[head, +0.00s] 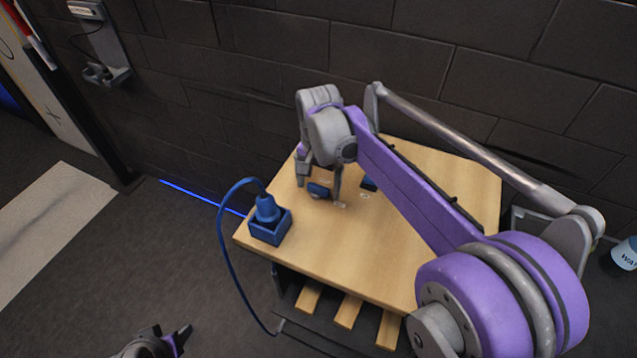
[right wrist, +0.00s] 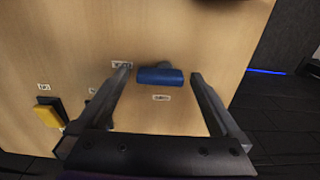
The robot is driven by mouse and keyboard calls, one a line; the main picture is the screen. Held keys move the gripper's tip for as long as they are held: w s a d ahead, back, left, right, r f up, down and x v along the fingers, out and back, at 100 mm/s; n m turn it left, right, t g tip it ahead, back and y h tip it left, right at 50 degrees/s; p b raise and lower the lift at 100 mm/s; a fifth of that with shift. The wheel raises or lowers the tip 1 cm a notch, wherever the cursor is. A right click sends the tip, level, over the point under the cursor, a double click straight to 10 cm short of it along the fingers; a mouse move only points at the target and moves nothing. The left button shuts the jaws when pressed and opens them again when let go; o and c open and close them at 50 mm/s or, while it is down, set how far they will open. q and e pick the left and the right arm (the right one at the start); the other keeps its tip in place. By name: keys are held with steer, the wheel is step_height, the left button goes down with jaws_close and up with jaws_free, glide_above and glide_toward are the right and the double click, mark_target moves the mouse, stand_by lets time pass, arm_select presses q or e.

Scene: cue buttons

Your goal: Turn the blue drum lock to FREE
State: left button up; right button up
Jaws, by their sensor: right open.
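The blue drum lock (head: 318,190) is on the wooden table top, under my right gripper (head: 320,188). My right gripper (right wrist: 160,74) is open, with one finger on each side of the lock and gaps showing between. Small labels lie around the lock, one below it (right wrist: 161,98) and one to its left (right wrist: 121,65); I cannot read them. My left gripper (head: 180,338) shows partly at the bottom left, away from the table; its jaw state is unclear.
A blue plug (head: 267,210) with a cable stands in a blue box (head: 269,232) at the table's left corner. A dark block (head: 369,183) sits right of my right gripper. A yellow and dark piece (right wrist: 48,112) shows in the wrist view. A dark brick wall (head: 250,80) stands behind.

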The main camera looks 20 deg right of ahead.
steer(key=shift+c, duration=0.2)
steer(key=c, duration=1.3)
steer(key=n, duration=0.4)
steer(key=shift+w+d+n, duration=0.1)
steer(key=shift+w+n, duration=0.05)
steer(key=shift+n, duration=0.15)
steer(key=n, duration=0.4)
steer(key=shift+w+n, duration=0.15)
steer(key=shift+n, duration=0.15)
steer(key=n, duration=0.4)
steer(key=shift+w, duration=0.15)
steer(key=shift+w+n, duration=0.1)
steer(key=shift+n, duration=2.2)
